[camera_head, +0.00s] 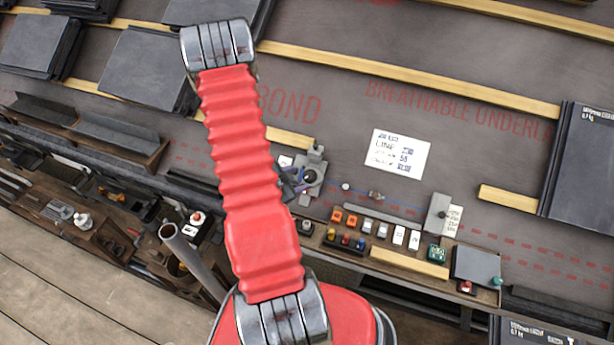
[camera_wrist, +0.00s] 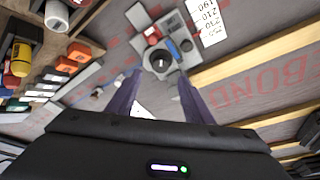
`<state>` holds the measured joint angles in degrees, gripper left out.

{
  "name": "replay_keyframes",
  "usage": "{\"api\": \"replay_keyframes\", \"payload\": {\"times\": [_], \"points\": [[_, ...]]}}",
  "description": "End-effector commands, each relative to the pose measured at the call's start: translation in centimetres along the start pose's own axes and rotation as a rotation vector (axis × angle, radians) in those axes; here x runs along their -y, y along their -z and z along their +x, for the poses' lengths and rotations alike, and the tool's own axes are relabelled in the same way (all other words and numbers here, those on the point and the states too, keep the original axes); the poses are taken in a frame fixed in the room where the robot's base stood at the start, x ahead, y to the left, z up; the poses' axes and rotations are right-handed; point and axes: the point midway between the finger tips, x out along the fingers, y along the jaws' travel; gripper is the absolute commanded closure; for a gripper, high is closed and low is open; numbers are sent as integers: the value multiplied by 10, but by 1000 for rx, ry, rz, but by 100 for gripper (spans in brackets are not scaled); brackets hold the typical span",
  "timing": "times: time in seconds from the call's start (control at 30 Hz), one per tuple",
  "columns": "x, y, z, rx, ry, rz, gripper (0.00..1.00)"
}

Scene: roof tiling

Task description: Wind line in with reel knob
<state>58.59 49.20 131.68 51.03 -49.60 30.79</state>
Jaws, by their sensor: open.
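The reel (camera_head: 312,168) is a grey metal unit on the underlay, partly hidden behind my red arm in the head view. In the wrist view the reel (camera_wrist: 172,45) shows a grey body with a dark round knob or hub (camera_wrist: 161,62) and small blue and red parts. A thin blue line (camera_head: 405,207) runs right from near the reel toward a grey upright plate (camera_head: 437,215). My gripper (camera_wrist: 160,78) is open, its two purple fingers apart and pointing at the reel, with nothing visible between them. In the head view my gripper (camera_head: 292,187) is close beside the reel, mostly hidden.
A ledge of small coloured parts (camera_head: 350,240) lies below the line. Slate stacks (camera_head: 150,68) stand upper left. A grey pipe (camera_head: 190,258) rises lower left.

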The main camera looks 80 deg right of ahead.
Motion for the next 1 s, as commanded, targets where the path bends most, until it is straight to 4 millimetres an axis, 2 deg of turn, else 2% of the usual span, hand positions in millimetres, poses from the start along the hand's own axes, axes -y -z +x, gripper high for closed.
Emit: {"api": "replay_keyframes", "payload": {"times": [0.3, 0.5, 0.67, 0.93, 1.0], "points": [[-1, 0, 44, -1, -2, 0, 53], [0, 0, 66, -1, 0, 0, 53], [0, 0, 74, 0, 1, 0, 53], [0, 0, 74, 0, 1, -1, 53], [0, 0, 74, 0, 1, 0, 58]]}}
